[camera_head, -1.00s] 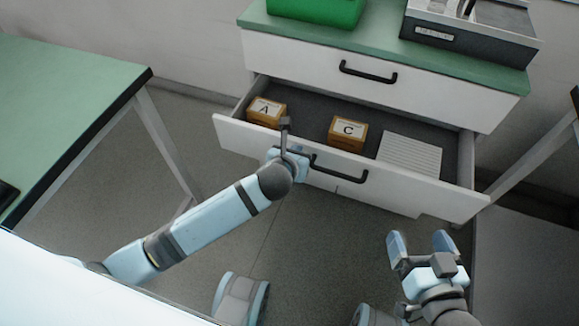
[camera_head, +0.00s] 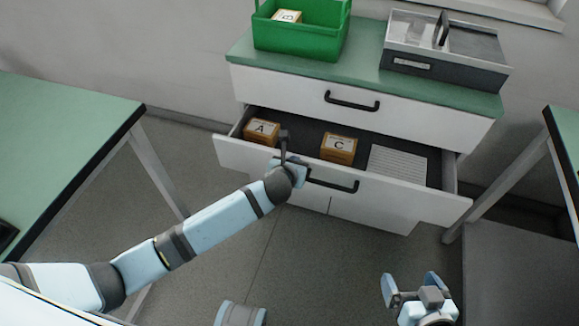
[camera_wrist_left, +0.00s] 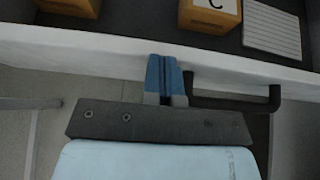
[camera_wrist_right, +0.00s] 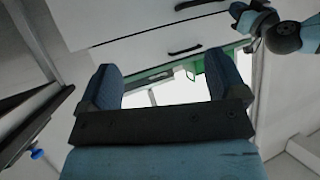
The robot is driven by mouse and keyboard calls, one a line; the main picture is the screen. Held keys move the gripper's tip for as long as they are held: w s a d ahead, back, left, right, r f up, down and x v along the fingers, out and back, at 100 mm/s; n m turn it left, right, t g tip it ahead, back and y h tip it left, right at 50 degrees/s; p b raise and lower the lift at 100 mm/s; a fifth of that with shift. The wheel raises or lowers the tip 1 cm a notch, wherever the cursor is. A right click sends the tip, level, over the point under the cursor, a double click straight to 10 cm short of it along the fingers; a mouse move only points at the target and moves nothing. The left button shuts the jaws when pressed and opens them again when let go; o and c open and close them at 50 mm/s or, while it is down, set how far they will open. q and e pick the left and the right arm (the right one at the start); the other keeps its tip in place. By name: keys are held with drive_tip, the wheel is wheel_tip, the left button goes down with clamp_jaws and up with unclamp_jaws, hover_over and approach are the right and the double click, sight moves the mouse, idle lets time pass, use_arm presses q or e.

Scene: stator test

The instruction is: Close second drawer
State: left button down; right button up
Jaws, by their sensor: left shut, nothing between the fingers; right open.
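The second drawer (camera_head: 400,202) of the white cabinet is pulled out, its inside showing. It holds a box marked A (camera_head: 261,131), a box marked C (camera_head: 339,148) and a white ribbed pad (camera_head: 398,164). Its black handle (camera_head: 333,182) is on the front. My left gripper (camera_head: 300,170) is at the drawer front, just left of the handle. In the left wrist view its shut fingers (camera_wrist_left: 165,78) point at the white drawer front beside the handle (camera_wrist_left: 235,102); contact is unclear. My right gripper (camera_head: 412,284) is open and empty, low and in front of the cabinet.
The closed top drawer (camera_head: 410,119) is above. A green bin (camera_head: 300,38) with a box inside and a grey case (camera_head: 440,68) stand on the green cabinet top. Green-topped tables stand at left (camera_head: 60,150) and right (camera_head: 565,150). The floor before the cabinet is clear.

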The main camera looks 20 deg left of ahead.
use_arm(q)
drive_tip(key=w+p, duration=0.2)
drive_tip(key=w, duration=1.1)
drive_tip(key=shift+d, duration=0.3)
